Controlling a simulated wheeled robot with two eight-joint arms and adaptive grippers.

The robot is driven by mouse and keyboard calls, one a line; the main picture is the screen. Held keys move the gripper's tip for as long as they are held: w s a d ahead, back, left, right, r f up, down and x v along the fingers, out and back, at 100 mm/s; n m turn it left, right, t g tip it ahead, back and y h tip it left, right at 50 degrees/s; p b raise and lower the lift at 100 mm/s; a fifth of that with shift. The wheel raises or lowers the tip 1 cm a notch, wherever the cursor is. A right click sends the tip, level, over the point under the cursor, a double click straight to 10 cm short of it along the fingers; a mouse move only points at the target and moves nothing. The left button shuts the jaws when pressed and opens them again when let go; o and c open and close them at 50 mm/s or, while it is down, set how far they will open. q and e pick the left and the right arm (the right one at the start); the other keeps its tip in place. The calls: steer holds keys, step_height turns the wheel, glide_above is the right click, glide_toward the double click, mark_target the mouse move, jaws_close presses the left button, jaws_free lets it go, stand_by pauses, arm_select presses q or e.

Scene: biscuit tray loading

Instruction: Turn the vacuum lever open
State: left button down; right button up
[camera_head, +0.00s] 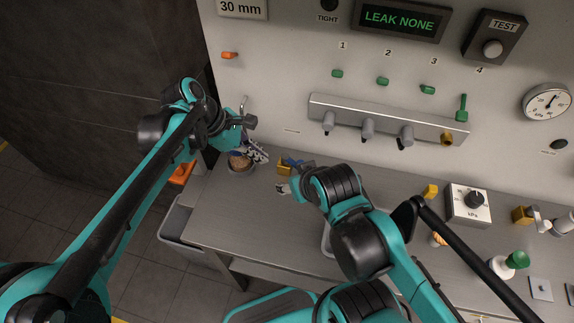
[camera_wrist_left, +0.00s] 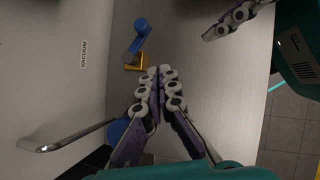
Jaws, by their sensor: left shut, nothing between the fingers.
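The vacuum lever has a blue handle (camera_wrist_left: 141,28) on a yellow base (camera_wrist_left: 133,63), by the wall label VACUUM (camera_wrist_left: 83,53) in the left wrist view. In the head view its blue part (camera_head: 298,163) and yellow base (camera_head: 284,169) stand at the back of the bench, below the wall. My left gripper (camera_wrist_left: 160,72) is shut and empty, its fingertips close to the yellow base in the picture; contact cannot be told. In the head view the left gripper (camera_head: 256,152) is left of the lever. My right gripper (camera_head: 283,188) is in front of the lever; its finger opening is unclear.
A bowl (camera_head: 241,165) sits by my left gripper. A metal hook (camera_head: 244,106) juts from the wall. A silver manifold (camera_head: 345,112) with several nozzles, a kPa dial box (camera_head: 468,202) and a green-capped bottle (camera_head: 508,263) are to the right. The display (camera_head: 395,20) reads LEAK NONE.

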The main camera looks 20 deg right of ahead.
arm_select(q)
steer(key=a+n+t+h, duration=0.1)
steer(key=a+n+h, duration=0.2)
steer(key=a+n, duration=0.1)
steer(key=b, duration=0.4)
glide_toward(293, 162)
steer(key=s+f, duration=0.3)
steer(key=f, duration=0.1)
steer(key=d, duration=0.1)
steer(key=d+b, duration=0.1)
steer(key=d, duration=0.2)
steer(key=shift+r, duration=0.3)
